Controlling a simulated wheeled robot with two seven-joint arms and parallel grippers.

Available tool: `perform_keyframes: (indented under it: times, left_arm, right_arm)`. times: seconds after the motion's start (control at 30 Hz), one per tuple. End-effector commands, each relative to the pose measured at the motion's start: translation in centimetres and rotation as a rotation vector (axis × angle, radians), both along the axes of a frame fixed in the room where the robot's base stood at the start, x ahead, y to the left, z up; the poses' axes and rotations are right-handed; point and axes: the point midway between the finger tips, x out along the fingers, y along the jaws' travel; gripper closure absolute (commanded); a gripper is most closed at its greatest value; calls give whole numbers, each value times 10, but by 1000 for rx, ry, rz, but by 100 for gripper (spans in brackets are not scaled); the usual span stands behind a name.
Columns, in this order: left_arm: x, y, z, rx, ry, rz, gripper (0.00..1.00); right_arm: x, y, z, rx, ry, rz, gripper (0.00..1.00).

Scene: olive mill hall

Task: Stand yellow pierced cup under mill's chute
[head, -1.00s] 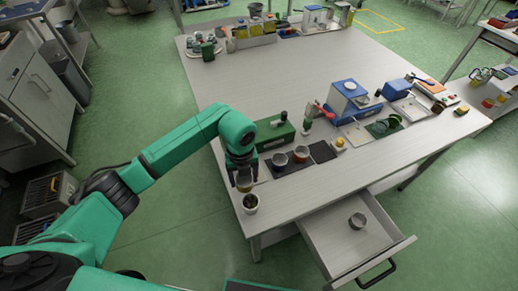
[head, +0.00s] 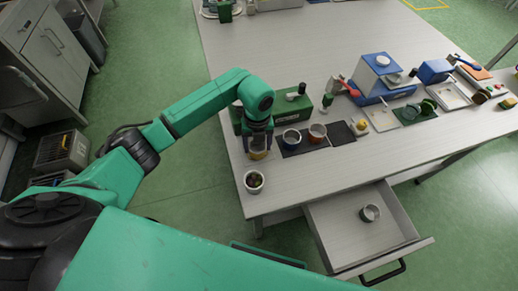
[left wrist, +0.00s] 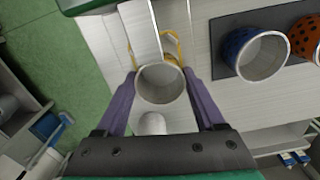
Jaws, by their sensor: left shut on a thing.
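The yellow cup (head: 258,154) is in my left gripper (head: 258,148), beside the left end of the green machine (head: 285,113), seemingly the mill. In the left wrist view the cup's open rim (left wrist: 160,83) faces the camera, between the purple fingers of my left gripper (left wrist: 160,90), which are shut on it. A pale metal strip, seemingly the chute (left wrist: 140,35), ends at the cup's far rim. A yellow outline (left wrist: 172,42) shows behind the cup. The holes are not discernible. I cannot tell whether the cup touches the table. My right gripper is not in view.
A white pot with dark contents (head: 254,182) stands near the table's front edge. A blue cup (head: 291,139) and an orange dotted cup (head: 317,133) stand on dark mats to the right. An open drawer (head: 335,232) holds a metal cup (head: 370,213). A blue machine (head: 378,78) stands farther right.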

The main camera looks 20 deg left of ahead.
Motion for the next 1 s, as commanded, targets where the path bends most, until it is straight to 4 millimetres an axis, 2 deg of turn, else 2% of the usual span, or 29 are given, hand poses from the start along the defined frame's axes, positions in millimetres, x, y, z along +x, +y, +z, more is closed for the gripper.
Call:
perform_keyframes:
  times: [0.2,1.0]
  left_arm:
    - [10,7,0,0,1,0,65]
    - [12,8,-1,0,1,0,65]
  right_arm:
    - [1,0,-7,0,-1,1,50]
    - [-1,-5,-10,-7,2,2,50]
